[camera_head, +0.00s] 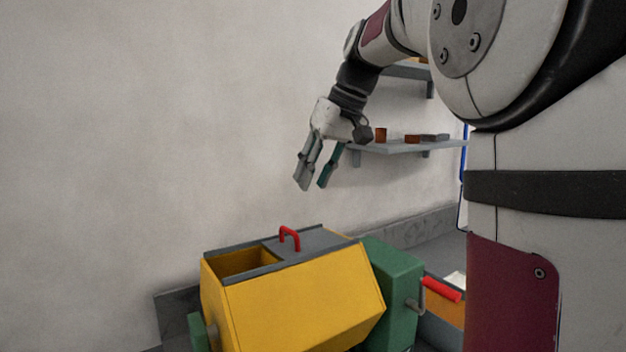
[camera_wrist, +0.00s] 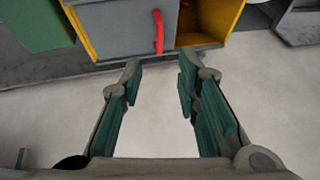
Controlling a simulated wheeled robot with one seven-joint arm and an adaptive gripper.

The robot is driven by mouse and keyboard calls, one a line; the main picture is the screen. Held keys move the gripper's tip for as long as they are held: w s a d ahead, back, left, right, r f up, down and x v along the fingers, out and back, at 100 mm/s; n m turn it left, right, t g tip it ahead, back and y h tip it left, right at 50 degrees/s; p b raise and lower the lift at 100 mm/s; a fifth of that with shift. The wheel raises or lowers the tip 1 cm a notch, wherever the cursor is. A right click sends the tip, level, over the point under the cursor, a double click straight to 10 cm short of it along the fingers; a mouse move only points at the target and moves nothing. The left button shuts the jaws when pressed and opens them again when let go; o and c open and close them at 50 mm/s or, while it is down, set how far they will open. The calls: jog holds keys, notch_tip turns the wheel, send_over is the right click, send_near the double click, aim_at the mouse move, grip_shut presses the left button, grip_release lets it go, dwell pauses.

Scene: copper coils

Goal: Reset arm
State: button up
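My gripper (camera_head: 314,188) hangs from my arm in the head view, fingers pointing down, in the air above a yellow box-like machine (camera_head: 300,311). In the wrist view my gripper (camera_wrist: 159,78) shows its two green-padded fingers apart with nothing between them. The machine has a grey top with a red handle (camera_head: 290,238), and an opening beside it shows a yellow inside. The handle also shows in the wrist view (camera_wrist: 158,32), beyond the fingertips and apart from them.
A green housing (camera_head: 395,290) with a red-gripped crank (camera_head: 442,289) stands at the machine's right. A wall shelf (camera_head: 405,147) behind my gripper holds small copper-brown items (camera_head: 381,135). The pale wall is bare to the left.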

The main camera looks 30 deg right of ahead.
dwell(0.3)
jog(key=s+a+f+h, duration=0.1)
jog(key=s+a+f, duration=0.6)
jog(key=s, duration=0.4)
jog(key=s+a+f+h, duration=0.1)
jog(key=s+a+f, duration=0.7)
jog(key=s, duration=0.4)
jog(key=shift+a+f+n+t, duration=0.25)
jog(key=shift+f+n+t, duration=0.05)
jog(key=shift+t, duration=0.1)
